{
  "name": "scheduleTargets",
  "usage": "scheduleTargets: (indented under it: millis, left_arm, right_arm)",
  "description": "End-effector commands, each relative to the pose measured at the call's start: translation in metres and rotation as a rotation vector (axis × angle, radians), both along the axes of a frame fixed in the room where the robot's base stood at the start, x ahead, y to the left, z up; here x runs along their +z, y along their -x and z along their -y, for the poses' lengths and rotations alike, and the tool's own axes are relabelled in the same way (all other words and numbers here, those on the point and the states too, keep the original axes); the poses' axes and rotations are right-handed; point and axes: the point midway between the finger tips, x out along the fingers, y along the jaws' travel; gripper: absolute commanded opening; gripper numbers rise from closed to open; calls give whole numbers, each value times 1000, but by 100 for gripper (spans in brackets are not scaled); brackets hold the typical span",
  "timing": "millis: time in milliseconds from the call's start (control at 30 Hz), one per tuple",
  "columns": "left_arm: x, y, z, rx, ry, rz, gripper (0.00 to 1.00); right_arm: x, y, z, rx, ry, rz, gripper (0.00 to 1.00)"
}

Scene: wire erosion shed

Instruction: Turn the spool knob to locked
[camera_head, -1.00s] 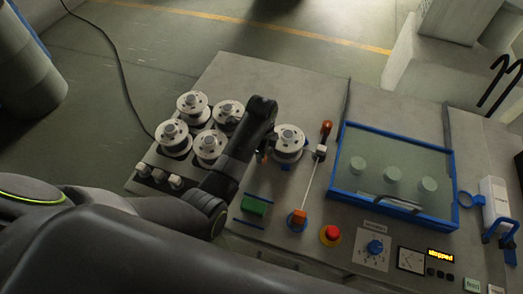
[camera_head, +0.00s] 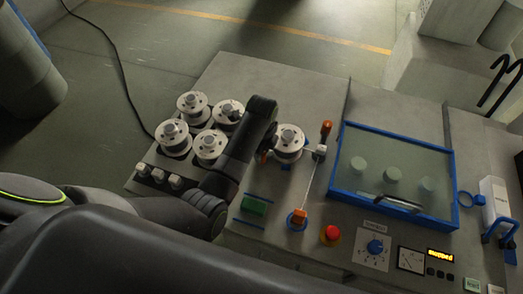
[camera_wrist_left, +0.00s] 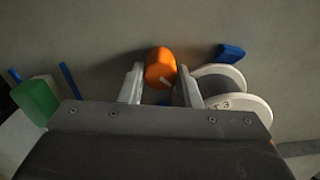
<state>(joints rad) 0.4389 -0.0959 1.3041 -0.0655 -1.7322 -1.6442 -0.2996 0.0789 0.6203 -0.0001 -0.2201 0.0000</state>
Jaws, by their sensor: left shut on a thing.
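The orange spool knob (camera_wrist_left: 160,66) sits between the two fingers of my left gripper (camera_wrist_left: 160,88) in the left wrist view, with a pale mark on its face. My left gripper is shut on it. In the head view only a small orange part of the knob (camera_head: 264,156) shows beside the dark wrist, which hides the fingers. The white spool (camera_head: 289,141) stands just right of the knob; its discs (camera_wrist_left: 240,110) also show in the wrist view. I cannot read the knob's setting. My right gripper is not in view.
Several spools (camera_head: 209,145) stand left of my forearm. A green block (camera_head: 255,204), an orange piece (camera_head: 298,216) and a red button (camera_head: 331,234) are on the front panel. A blue-framed clear cover (camera_head: 333,194) stands to the right. A blue piece (camera_wrist_left: 230,52) is near the knob.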

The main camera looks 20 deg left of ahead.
Motion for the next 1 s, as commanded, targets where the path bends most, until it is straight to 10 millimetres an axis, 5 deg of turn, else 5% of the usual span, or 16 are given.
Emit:
scheduleTargets:
  millis: [200,733,1000]
  left_arm:
    - [0,0,1,-1,1,1,52]
    - [0,0,0,17,1,1,52]
    - [0,-1,0,203,0,0,52]
  right_arm:
    - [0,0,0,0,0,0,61]
    - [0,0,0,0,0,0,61]
    - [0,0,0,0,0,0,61]
